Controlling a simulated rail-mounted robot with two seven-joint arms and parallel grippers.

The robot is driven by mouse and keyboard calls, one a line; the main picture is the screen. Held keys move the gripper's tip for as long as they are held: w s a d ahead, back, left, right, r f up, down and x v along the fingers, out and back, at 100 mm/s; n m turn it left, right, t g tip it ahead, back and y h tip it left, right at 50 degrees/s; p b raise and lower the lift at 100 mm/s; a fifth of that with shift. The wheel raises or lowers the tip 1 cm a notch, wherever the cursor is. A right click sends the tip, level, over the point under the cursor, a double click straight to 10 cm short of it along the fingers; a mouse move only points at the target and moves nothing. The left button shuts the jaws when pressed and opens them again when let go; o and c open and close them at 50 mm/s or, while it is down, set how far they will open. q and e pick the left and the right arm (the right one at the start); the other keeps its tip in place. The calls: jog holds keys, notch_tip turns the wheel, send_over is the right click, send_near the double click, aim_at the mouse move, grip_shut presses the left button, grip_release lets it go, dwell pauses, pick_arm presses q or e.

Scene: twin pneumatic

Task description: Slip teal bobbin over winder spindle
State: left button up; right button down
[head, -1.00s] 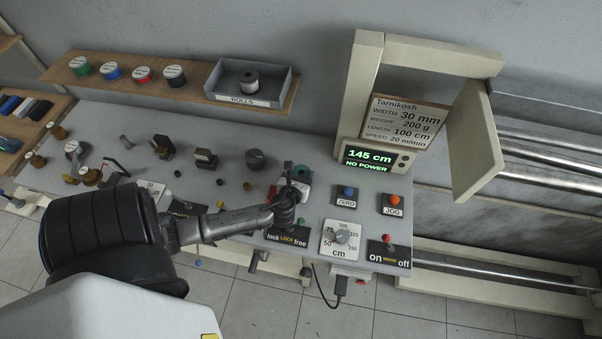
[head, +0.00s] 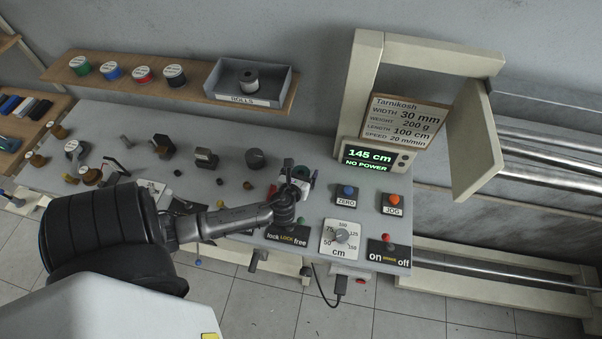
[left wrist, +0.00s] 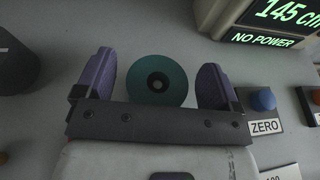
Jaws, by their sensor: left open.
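The teal bobbin (left wrist: 139,78) appears in the left wrist view as a round flange, seen end-on, with a dark hub and a pale centre. In the head view the bobbin (head: 303,171) is mostly hidden behind my left gripper, above a pale block with a red part. My left gripper (head: 289,176) is open. In the left wrist view its two purple fingers stand either side of the bobbin, with gaps on both sides. I cannot clearly make out the winder spindle or whether it passes through the bobbin. My right gripper is not in view.
ZERO (head: 347,194) and JOG (head: 393,203) buttons, a length dial (head: 341,236) and an on/off switch panel (head: 388,254) lie to the right. The display (head: 370,157) reads 145 cm, NO POWER. A shelf (head: 200,92) with spools and a grey tray runs behind.

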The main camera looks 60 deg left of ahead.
aim_at(304, 169)
pick_arm(q)
jog(key=r, duration=0.1)
jog(key=d+r, duration=0.1)
jog(key=r, duration=0.1)
jog(key=shift+w+r, duration=0.15)
jog(key=shift+w, duration=0.05)
jog(key=w+d+r+p, duration=0.1)
jog(key=w+d+r, duration=0.2)
jog(key=d+r, duration=0.3)
jog(key=d, duration=0.4)
jog(key=shift+w, duration=0.1)
